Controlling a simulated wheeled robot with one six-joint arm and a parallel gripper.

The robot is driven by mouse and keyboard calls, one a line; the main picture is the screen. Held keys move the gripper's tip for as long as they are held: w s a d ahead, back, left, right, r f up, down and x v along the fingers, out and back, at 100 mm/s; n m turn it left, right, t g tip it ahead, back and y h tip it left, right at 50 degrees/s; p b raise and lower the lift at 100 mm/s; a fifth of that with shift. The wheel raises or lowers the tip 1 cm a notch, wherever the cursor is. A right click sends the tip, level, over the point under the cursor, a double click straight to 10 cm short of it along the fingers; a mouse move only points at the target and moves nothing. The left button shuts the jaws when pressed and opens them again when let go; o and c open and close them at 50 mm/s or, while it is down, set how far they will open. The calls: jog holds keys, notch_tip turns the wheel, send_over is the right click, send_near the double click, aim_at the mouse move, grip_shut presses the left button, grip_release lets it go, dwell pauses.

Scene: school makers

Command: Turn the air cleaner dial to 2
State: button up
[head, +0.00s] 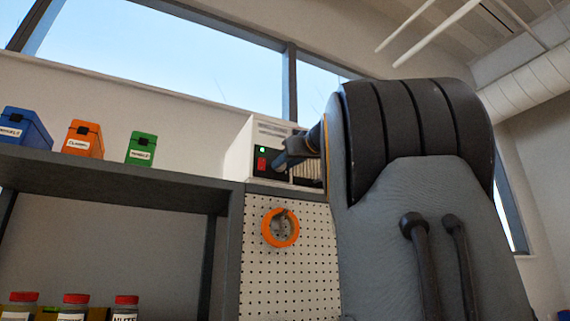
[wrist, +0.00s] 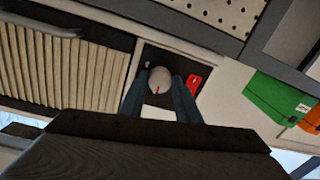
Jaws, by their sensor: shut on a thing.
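The air cleaner (head: 242,150) is a pale box on top of the cabinet, with a dark control panel, a red switch (head: 262,164) and a lit green light. In the wrist view its dial (wrist: 159,79) is a round pale knob with a red pointer mark. The red switch (wrist: 193,81) shows just right of it there. My gripper (wrist: 160,88) is shut on the dial, with one finger on each side. In the head view my gripper (head: 283,163) reaches the panel from the right, and the dial is hidden behind it. I cannot read the dial's numbers.
Blue (head: 24,128), orange (head: 84,139) and green (head: 141,149) boxes stand on the shelf left of the air cleaner. A pegboard (head: 262,290) with an orange ring (head: 281,228) is below it. Red-lidded jars (head: 74,304) stand lower left. My arm blocks the right side.

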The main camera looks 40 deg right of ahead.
jog(key=m+b, duration=0.2)
jog(key=m, duration=0.3)
jog(key=shift+a+m, duration=0.1)
jog(key=shift+m, duration=0.2)
jog(key=m, duration=0.6)
jog(key=shift+a+h, duration=0.1)
jog(key=shift+h, duration=0.2)
jog(key=shift+m, duration=0.3)
jog(key=o, duration=1.1)
jog(key=shift+s, duration=0.1)
jog(key=b+v, duration=0.3)
jog(key=v, duration=0.4)
jog(key=shift+s+f, duration=0.2)
jog(key=shift+s, duration=0.15)
